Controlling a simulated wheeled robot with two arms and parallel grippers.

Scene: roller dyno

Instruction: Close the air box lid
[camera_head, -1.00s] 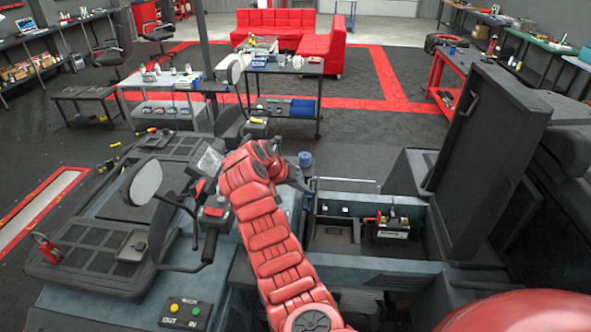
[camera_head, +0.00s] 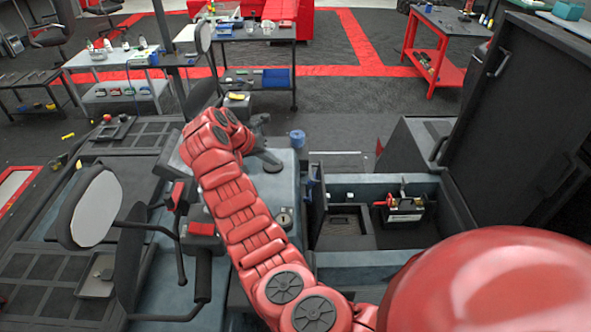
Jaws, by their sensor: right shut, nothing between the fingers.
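The air box lid (camera_head: 520,125) is a large dark panel with small handles. It stands open, near upright, at the right. The open air box (camera_head: 375,258) is below and left of it, with grey-blue walls. A black battery with a red terminal (camera_head: 405,210) sits inside the box, beside a dark recessed tray. My right arm reaches up and left from the bottom. My right gripper (camera_head: 268,160) is small and dark at the arm's far end, shut and empty, left of the box and well apart from the lid. My left gripper is not in view.
A mirror (camera_head: 92,208) and handlebar controls stand at the left. A blue cup-like object (camera_head: 297,139) is just beyond my gripper. Carts with items (camera_head: 250,35) and a red table (camera_head: 440,45) stand farther back. Dark floor between them is open.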

